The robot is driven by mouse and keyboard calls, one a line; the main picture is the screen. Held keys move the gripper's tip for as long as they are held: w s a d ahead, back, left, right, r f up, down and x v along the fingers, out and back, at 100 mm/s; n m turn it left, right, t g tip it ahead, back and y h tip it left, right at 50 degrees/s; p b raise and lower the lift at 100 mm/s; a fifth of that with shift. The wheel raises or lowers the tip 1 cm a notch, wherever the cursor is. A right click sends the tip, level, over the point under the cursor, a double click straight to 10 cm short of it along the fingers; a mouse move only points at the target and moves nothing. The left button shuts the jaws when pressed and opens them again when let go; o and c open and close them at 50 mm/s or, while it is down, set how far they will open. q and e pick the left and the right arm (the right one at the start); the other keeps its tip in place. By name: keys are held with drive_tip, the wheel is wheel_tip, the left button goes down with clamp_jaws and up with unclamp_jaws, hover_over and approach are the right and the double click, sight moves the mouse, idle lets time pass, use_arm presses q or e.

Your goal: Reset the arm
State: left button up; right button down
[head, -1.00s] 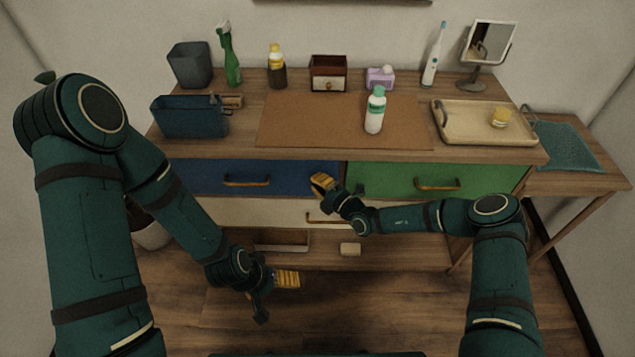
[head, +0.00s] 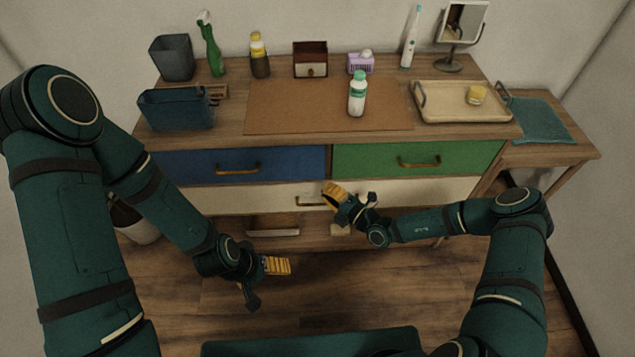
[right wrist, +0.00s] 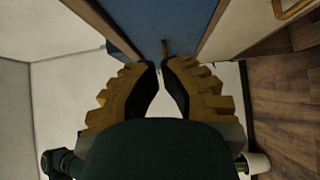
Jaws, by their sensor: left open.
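My left gripper (head: 272,268) hangs low over the floor in front of the cabinet, open and empty. My right gripper (head: 342,197) is in front of the long white drawer (head: 430,192), right of that drawer's handle, with nothing seen in it. In the right wrist view its yellow fingers (right wrist: 161,68) come near each other with a narrow gap between the dark pads, so its state is unclear. The blue drawer (head: 190,163) and green drawer (head: 375,158) above look shut.
The wooden cabinet top (head: 230,125) holds a white-green bottle (head: 357,97), a tray (head: 445,117), a blue bin (head: 175,110) and several toiletries along the wall. A lower shelf holds a small open box (head: 272,228). A side table (head: 570,150) stands right. The floor in front is clear.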

drive_tip(key=shift+s+d, duration=0.3)
drive_tip(key=shift+d, duration=0.05)
drive_tip(key=s+a+f+n+g, duration=0.1)
drive_tip(key=s+a+n+g, duration=0.2)
drive_tip(key=s+n+g, duration=0.55)
drive_tip(key=s+a+f+n+g, duration=0.1)
drive_tip(key=s+a+n+g, duration=0.35)
drive_tip(key=s+n, duration=0.65)
drive_tip(key=s+d+r+n+h, duration=0.2)
drive_tip(key=d+n+h, duration=0.2)
drive_tip(key=n, duration=0.8)
drive_tip(key=s+d+r+n+t+h, duration=0.1)
drive_tip(key=d+n+h, duration=0.3)
drive_tip(key=n, duration=0.8)
drive_tip(key=shift+s+d+r+h, duration=0.3)
drive_tip(key=shift+s+d+r, duration=0.1)
drive_tip(key=shift+d+r, duration=0.2)
